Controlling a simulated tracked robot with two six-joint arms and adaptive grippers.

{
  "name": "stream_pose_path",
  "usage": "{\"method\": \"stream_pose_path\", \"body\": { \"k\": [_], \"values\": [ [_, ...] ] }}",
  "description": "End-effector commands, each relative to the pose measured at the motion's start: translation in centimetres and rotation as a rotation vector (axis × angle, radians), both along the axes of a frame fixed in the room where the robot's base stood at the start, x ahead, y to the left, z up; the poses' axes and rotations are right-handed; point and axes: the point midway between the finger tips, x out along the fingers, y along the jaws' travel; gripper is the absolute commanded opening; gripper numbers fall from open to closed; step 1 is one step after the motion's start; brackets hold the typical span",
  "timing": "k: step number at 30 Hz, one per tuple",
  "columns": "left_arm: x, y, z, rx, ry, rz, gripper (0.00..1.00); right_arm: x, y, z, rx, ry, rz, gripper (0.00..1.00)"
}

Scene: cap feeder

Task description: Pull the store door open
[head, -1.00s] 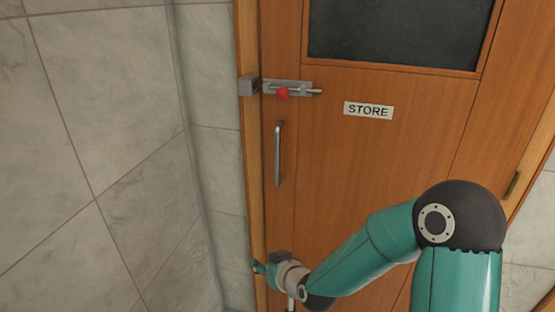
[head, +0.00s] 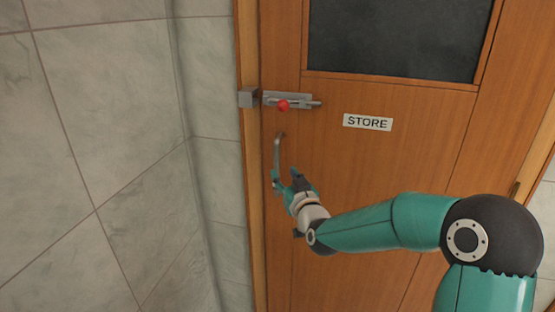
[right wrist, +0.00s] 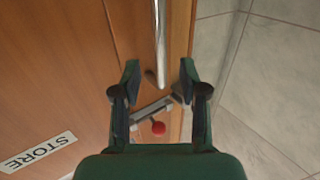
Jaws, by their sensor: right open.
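The wooden store door (head: 370,165) appears shut in its frame, with a dark window and a STORE sign (head: 368,122). Its upright metal handle (head: 277,152) is near the left edge; its lower part is hidden by my right gripper (head: 283,180). The gripper is open at the handle's lower part. In the right wrist view the handle (right wrist: 161,35) runs between the two spread fingers (right wrist: 160,72); I see no closed grip on it. My left gripper is not in view.
A slide bolt (head: 298,101) with a red knob (head: 283,105) sits above the handle; its rod sticks out to the right. A metal keeper (head: 248,97) is on the frame. A tiled wall (head: 110,130) stands close on the left.

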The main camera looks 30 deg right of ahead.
Motion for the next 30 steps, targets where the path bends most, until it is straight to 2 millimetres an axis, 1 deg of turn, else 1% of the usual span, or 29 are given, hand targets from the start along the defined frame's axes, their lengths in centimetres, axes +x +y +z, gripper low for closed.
{"method": "stream_pose_path", "body": {
  "k": [1, 3, 6, 10, 15, 23, 24, 26, 30],
  "values": [
    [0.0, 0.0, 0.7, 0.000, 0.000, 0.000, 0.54, 1.2, -0.3, 0.2, 0.000, 0.001, 0.000, 0.43],
    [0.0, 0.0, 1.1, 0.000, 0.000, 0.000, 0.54, 2.5, -0.7, 0.2, 0.000, 0.000, -0.001, 0.43],
    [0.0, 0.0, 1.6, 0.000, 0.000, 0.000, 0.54, 4.2, -1.2, 0.1, 0.002, 0.002, 0.000, 0.43],
    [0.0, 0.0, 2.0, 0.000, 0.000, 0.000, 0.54, 5.7, -1.6, 0.1, 0.001, 0.000, 0.000, 0.43],
    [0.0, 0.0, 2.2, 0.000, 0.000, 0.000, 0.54, 6.6, -2.0, 0.0, 0.001, 0.001, -0.002, 0.43],
    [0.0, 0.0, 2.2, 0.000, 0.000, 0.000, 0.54, 6.7, -2.1, -0.1, 0.001, 0.000, -0.001, 0.43],
    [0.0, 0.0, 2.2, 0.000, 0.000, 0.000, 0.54, 6.7, -2.1, 0.0, 0.001, 0.000, -0.001, 0.42],
    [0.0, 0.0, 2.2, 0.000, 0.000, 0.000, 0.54, 6.7, -2.0, 0.0, 0.001, 0.000, -0.001, 0.32],
    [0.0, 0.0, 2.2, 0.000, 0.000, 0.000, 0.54, 6.7, -2.0, 0.0, 0.001, 0.000, -0.001, 0.08]
  ]
}}
